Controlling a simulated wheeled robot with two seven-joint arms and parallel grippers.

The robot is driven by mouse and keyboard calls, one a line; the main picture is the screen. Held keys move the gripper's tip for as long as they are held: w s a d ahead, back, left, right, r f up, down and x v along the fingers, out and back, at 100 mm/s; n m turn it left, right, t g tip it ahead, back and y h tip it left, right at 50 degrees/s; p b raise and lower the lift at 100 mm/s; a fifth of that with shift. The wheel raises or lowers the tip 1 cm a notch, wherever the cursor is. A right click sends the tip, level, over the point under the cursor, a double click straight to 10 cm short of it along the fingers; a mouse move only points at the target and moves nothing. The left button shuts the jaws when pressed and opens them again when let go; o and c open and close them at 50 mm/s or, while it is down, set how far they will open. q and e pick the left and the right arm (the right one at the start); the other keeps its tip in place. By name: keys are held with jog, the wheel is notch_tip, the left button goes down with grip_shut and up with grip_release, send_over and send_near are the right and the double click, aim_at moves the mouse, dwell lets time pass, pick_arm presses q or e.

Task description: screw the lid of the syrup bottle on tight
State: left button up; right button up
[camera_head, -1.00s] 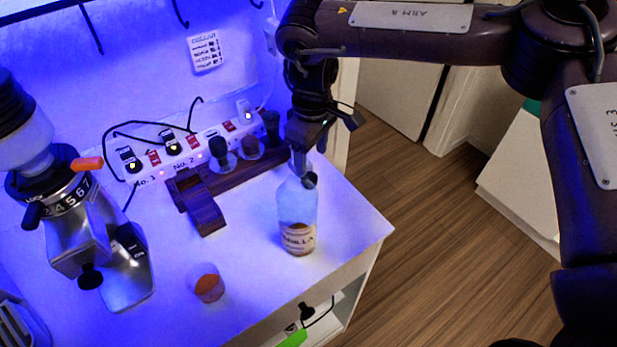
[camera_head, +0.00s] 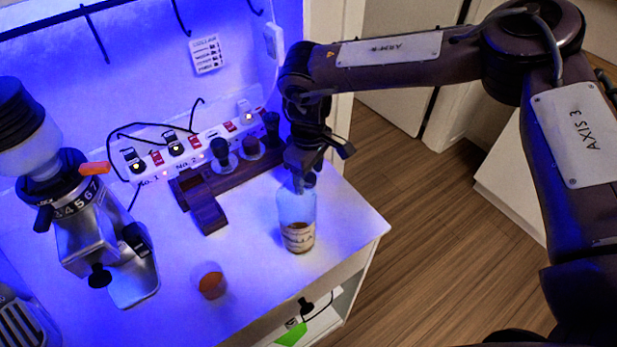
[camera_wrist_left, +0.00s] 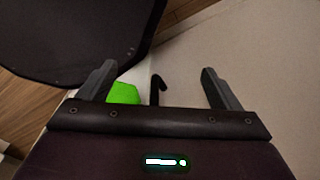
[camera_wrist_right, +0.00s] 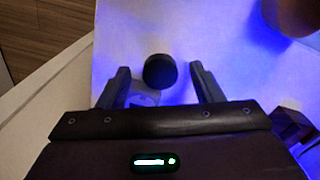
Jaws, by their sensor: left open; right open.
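The syrup bottle (camera_head: 297,228) is clear with a pale label and amber liquid low inside. It stands upright near the right end of the white counter. Its round black lid (camera_wrist_right: 160,71) is at the bottle's top in the right wrist view, with part of the clear bottle below it. My right gripper (camera_wrist_right: 162,85) is open, its fingers on either side of the lid with gaps showing. In the head view this gripper (camera_head: 300,182) is over the bottle top and partly hides the lid. My left gripper (camera_wrist_left: 157,72) is open and empty; it is outside the head view.
A grinder (camera_head: 100,235) stands at the left. A small glass with orange-brown contents (camera_head: 211,281) stands left of the bottle. A dark wooden holder (camera_head: 207,212) and a power strip (camera_head: 190,152) lie behind. A green item (camera_head: 292,335) is under the counter.

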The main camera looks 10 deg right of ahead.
jog(key=c, duration=1.1)
jog(key=shift+o, duration=0.2)
jog(key=shift+r, duration=0.15)
notch_tip(320, 180, up, 12)
jog(key=b, duration=0.3)
notch_tip(320, 180, up, 8)
jog(key=p, duration=0.1)
send_over(308, 176)
jog(key=shift+s, duration=0.1)
